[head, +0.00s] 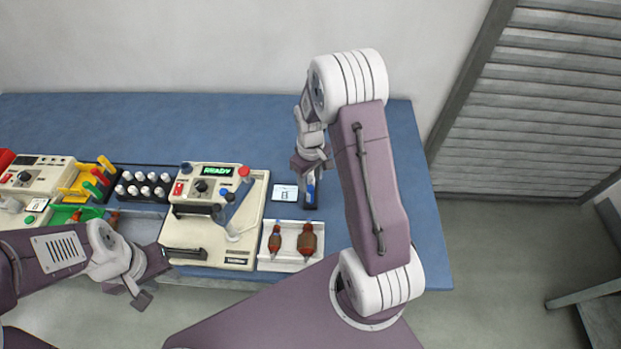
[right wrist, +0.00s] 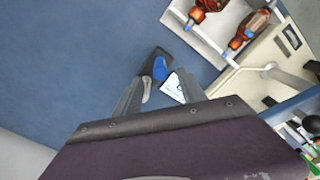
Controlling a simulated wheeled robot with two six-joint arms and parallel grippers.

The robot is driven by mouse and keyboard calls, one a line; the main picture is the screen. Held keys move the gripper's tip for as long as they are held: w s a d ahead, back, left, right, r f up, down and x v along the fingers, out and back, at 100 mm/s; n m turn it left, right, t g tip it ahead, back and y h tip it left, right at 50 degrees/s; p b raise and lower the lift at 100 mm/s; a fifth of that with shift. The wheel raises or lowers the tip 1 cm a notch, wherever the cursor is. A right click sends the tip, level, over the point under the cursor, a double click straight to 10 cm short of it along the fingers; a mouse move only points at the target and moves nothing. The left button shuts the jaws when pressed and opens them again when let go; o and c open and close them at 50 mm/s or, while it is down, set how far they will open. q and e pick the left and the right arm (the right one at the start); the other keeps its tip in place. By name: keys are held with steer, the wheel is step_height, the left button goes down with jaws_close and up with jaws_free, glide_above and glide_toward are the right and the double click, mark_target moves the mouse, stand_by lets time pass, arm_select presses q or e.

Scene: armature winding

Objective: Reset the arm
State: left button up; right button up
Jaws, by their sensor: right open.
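My right gripper (head: 311,178) hangs over the right part of the blue table in the head view. In the right wrist view its two fingers (right wrist: 160,86) are apart with nothing held between them. A small black holder (head: 310,204) with blue and grey pieces lies below the fingers, and it also shows in the right wrist view (right wrist: 149,69). A small white card (head: 285,193) lies beside it, partly hidden by a finger in the right wrist view (right wrist: 175,87). My left gripper (head: 140,284) is at the table's front edge, left of the cream machine; its jaw gap is unclear.
The cream machine (head: 182,222) has a green "READY" display and a lever. A white tray (head: 282,264) holds two copper-brown armatures (head: 308,240). A black rack (head: 118,196) of white spools and another machine (head: 40,175) stand left. The table's back right (head: 240,120) is clear.

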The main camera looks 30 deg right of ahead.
stand_by(0.3)
steer(key=shift+w+a, duration=0.1)
steer(key=shift+a, duration=0.1)
steer(key=s+a+r+n+t, duration=0.1)
steer(key=s+a+r+t, duration=0.1)
steer(key=a+r, duration=0.45)
steer(key=s+r+m, duration=0.1)
steer(key=s+m, duration=0.3)
steer(key=s, duration=0.7)
steer(key=shift+a+r+m+g, duration=0.2)
steer(key=shift+a+m+g, duration=0.1)
steer(key=shift+a+g, duration=0.1)
